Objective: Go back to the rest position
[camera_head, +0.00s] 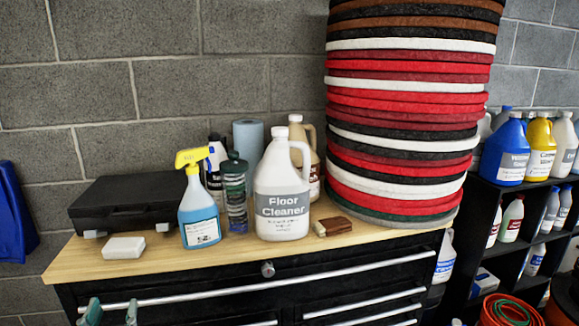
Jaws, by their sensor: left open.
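My left gripper (112,311) shows only at the bottom left edge, with its fingertips apart and nothing seen between them. It is in front of the black tool cabinet, below the wooden top (75,258). A tall stack of round buffer pads (408,112), in red, black, white and brown layers, stands at the right end of the top. My right gripper is not recognisable in the picture.
On the top stand a black case (130,203), a white bar (124,247), a spray bottle (199,215), a floor cleaner jug (283,190) and a brown brush (340,227). A black shelf with bottles (505,160) stands right; a red bucket (508,310) is low right.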

